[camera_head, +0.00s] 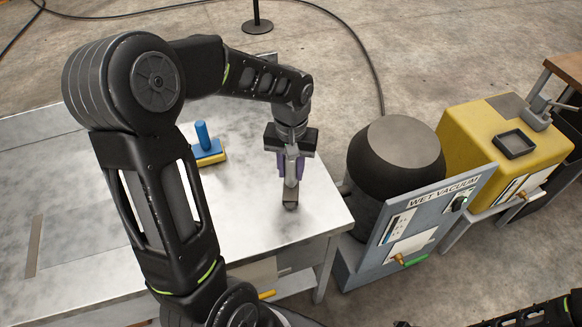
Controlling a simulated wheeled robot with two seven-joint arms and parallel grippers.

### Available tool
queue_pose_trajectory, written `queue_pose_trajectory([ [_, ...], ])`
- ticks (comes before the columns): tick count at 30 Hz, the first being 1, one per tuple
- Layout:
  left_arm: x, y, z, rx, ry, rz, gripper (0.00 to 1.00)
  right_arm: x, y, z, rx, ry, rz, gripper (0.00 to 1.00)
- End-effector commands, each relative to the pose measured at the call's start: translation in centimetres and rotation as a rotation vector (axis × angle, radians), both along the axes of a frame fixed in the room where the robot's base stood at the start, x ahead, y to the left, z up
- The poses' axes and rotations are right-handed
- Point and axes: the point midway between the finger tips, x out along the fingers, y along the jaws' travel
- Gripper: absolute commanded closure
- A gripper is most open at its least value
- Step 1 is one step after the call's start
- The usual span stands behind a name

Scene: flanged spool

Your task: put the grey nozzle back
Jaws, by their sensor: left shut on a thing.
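My left gripper (291,166), with purple fingers, is shut on the grey nozzle (290,199). The nozzle hangs upright below the fingers, with a darker block-like foot at its lower end. It is over the right part of the metal table; I cannot tell whether the foot touches the top. The wet vacuum (407,222), with a round dark drum and a grey-blue labelled front panel, stands just right of the table. My right gripper is not in view.
The metal table (265,230) bears a blue-handled tool with a yellow base (208,150), left of the nozzle. A yellow machine (480,140) with a dark tray (514,144) on top stands farther right. A black cable (368,60) runs across the floor behind.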

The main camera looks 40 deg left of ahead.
Motion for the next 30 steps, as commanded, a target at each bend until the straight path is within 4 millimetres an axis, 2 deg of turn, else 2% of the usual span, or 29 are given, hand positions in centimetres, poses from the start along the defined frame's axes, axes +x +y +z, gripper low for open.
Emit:
queue_pose_trajectory([
  [11,0.02,0.01,-0.49,0.000,-0.001,-0.001,1.00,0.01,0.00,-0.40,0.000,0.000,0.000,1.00],
  [12,0.00,0.00,-0.39,0.000,0.000,-0.001,0.69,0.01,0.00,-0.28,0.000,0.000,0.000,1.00],
  [18,-0.01,0.00,-0.36,0.000,0.000,-0.001,0.53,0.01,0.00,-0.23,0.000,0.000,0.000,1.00],
  [20,-0.01,0.00,-0.36,0.000,0.000,-0.001,0.50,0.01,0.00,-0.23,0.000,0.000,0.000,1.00],
  [30,0.01,0.00,0.23,0.000,-0.001,-0.001,0.50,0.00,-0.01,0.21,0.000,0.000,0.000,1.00],
])
